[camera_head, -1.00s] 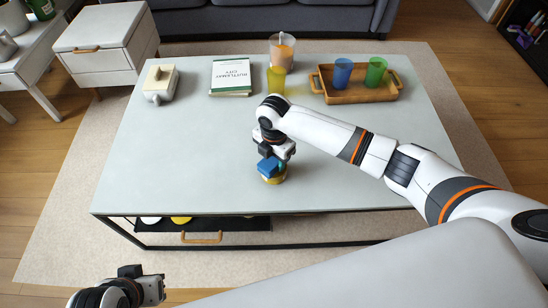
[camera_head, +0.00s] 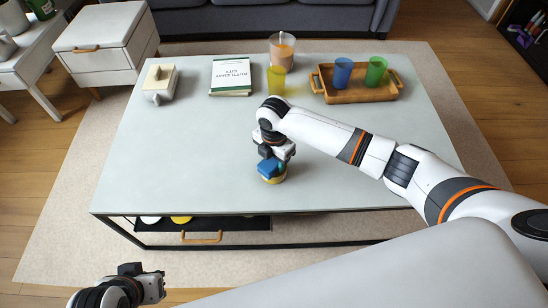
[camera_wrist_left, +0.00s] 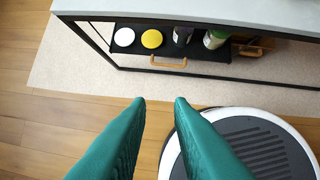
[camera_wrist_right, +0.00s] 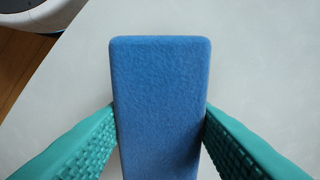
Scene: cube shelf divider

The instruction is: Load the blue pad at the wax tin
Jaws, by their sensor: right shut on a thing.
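The blue pad (camera_head: 267,167) is in my right gripper (camera_head: 272,162), near the front middle of the table. In the right wrist view the blue pad (camera_wrist_right: 160,100) stands between the two teal fingers (camera_wrist_right: 158,125), which press on its sides. The wax tin (camera_head: 274,179), a small round yellowish thing, is directly below the pad. The pad hides most of its top, and I cannot tell whether pad and wax touch. My left gripper shows two spread teal fingers (camera_wrist_left: 160,115) in the left wrist view, empty and in front of the table.
A wooden tray (camera_head: 362,97) with a blue and a green cup stands at the back right. A yellow cup (camera_head: 276,79), a jar (camera_head: 282,50), a book (camera_head: 231,76) and a pale butter dish (camera_head: 160,82) stand at the back. The table front left is clear. A drawer (camera_head: 200,228) below holds round pads.

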